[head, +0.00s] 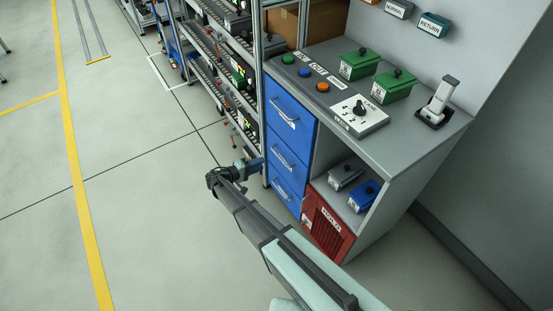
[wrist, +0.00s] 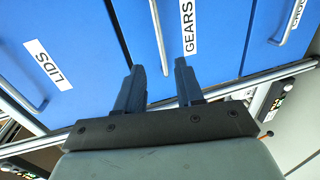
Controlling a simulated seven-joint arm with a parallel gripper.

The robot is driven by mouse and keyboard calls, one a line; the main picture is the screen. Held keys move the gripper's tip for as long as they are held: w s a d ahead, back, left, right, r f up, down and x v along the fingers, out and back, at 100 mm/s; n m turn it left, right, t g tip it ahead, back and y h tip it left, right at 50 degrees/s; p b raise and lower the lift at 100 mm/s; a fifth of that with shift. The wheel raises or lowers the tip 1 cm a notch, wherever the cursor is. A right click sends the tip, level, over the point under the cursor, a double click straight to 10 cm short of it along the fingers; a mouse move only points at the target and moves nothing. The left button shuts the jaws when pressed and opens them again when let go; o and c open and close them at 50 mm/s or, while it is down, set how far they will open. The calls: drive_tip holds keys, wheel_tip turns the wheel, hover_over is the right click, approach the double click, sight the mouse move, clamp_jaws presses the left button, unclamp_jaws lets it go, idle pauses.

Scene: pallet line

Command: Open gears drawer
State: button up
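The gears drawer (wrist: 222,42) is blue, with a white GEARS label and a slim metal handle (wrist: 157,35) in the wrist view. It is the middle of three blue drawers and shows in the head view (head: 276,166); it looks shut. My gripper (wrist: 159,66) is open, its two dark fingers apart. In the wrist view the fingertips lie on either side of one end of the handle, with nothing visibly clamped. In the head view my gripper (head: 256,164) is at the left of the middle drawer's front. I cannot tell how far the fingertips reach around the handle.
The LIDS drawer (wrist: 85,35) and another blue drawer (wrist: 290,58), its label cut off, flank it. A red vented door (head: 327,228) sits below right. Shelving (head: 222,60) stands close behind my gripper. The floor (head: 130,200) at left is clear.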

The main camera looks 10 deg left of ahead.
drive_tip(key=x, duration=1)
drive_tip(key=shift+c, duration=0.2)
clamp_jaws()
idle(0.3)
